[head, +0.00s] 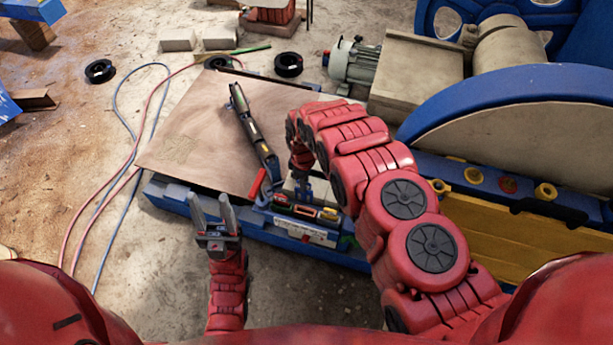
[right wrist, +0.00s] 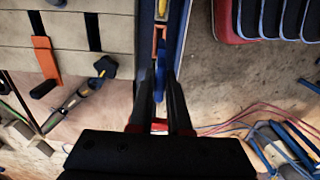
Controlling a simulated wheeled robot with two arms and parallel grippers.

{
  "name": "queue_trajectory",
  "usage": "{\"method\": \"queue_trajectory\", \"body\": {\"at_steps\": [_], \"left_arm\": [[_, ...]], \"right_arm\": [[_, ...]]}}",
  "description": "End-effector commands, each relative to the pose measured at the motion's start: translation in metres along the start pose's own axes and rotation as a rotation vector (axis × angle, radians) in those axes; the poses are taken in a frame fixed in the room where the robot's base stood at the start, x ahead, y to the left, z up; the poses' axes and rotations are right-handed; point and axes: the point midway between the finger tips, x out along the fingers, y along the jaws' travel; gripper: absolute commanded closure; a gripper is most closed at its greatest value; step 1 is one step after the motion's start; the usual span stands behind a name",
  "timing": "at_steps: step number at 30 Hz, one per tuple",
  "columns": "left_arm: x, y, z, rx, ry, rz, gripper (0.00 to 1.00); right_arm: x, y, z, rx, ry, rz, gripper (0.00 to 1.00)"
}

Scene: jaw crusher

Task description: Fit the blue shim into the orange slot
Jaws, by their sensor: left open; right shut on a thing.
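In the right wrist view my right gripper (right wrist: 162,88) is shut on the narrow blue shim (right wrist: 160,66). An orange U-shaped piece (right wrist: 154,36), seemingly the slot, lies at the shim's far end. The two overlap in this view; I cannot tell whether the shim is inside or above it. In the head view my right arm curls down over the blue-edged fixture, and its fingers and the shim are mostly hidden. My left gripper (head: 214,212) is open and empty, fingers up, left of the fixture.
A brown board (head: 190,130) carries a long dark tool (head: 252,130). The crusher's blue-rimmed wheel (head: 530,110) and grey motor (head: 353,62) stand at the right and back. Red and blue hoses (head: 113,150) run along the left floor. An orange strip (right wrist: 45,58) lies left of my right gripper.

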Motion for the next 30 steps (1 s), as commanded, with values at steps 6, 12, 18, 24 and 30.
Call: {"method": "queue_trajectory", "body": {"at_steps": [6,12,18,24,30], "left_arm": [[-0.004,0.0,0.001,0.0,0.0,0.0,0.5],[-0.015,0.001,0.003,0.0,0.0,0.0,0.5],[-0.028,0.001,0.005,0.0,0.0,0.0,0.5],[-0.033,0.002,0.006,0.0,0.0,0.0,0.5],[-0.034,0.002,0.006,0.0,0.0,0.0,0.5]], "right_arm": [[0.001,0.001,0.002,0.004,0.0,0.001,1.0],[0.017,0.001,0.002,0.002,0.0,0.001,1.0],[0.037,0.0,0.002,0.002,0.0,0.0,1.0],[0.046,0.001,0.002,0.004,0.0,0.0,1.0],[0.048,0.001,0.002,0.003,0.0,0.001,1.0]]}}
